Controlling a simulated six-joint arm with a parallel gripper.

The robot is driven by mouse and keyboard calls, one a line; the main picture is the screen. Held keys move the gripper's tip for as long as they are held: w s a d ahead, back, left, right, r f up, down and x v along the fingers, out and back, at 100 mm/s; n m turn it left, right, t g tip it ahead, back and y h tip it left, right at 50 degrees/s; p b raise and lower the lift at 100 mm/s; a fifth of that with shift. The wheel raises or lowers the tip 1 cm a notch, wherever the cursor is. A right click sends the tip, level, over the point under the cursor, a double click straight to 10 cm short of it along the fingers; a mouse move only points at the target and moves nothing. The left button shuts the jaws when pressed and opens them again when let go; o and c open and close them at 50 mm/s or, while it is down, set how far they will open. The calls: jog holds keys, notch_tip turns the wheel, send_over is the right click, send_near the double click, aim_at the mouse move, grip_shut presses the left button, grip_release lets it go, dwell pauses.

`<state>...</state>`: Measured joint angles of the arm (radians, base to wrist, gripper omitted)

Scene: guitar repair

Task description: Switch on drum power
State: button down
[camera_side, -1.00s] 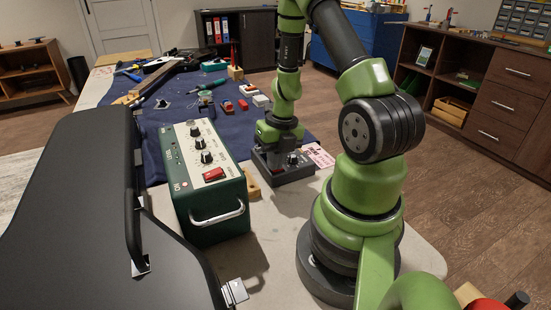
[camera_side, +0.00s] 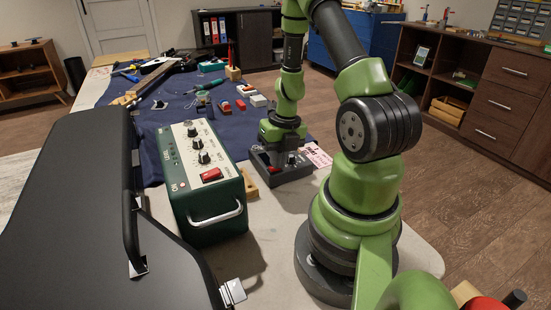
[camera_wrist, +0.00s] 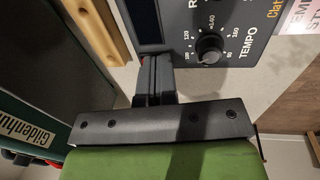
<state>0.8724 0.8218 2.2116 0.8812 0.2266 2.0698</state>
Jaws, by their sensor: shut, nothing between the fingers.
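My gripper (camera_side: 275,164) points down at the drum machine's left part. In the wrist view my gripper (camera_wrist: 155,70) has its fingers together, with nothing seen between them, at the panel's near edge. A small red part shows beside the fingers, probably the power switch, mostly hidden by them. I cannot tell whether they touch it.
The green amplifier (camera_side: 207,214) with knobs, a red switch and a handle stands left of the drum machine. A black case (camera_side: 75,210) fills the left front. A wooden piece (camera_wrist: 98,28) lies between amplifier and drum machine. Tools and small pedals lie on the blue cloth (camera_side: 180,118) behind.

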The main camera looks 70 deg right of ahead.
jog(key=shift+s, duration=0.15)
notch_tip(320, 180, up, 14)
jog(key=s+d, duration=0.1)
jog(key=shift+s+d, duration=0.15)
jog(key=shift+d, duration=0.15)
dwell(0.3)
jog(key=shift+w+a+r, duration=0.15)
jog(key=shift+w+a, duration=0.3)
jog(key=shift+a, duration=0.1)
jog(key=f, duration=0.4)
jog(key=w+a+f, duration=0.1)
jog(key=f, duration=0.7)
jog(key=shift+w+a+f, duration=0.15)
jog(key=shift+a, duration=0.05)
jog(key=shift+w+a+f, duration=0.1)
jog(key=shift+f, duration=0.7)
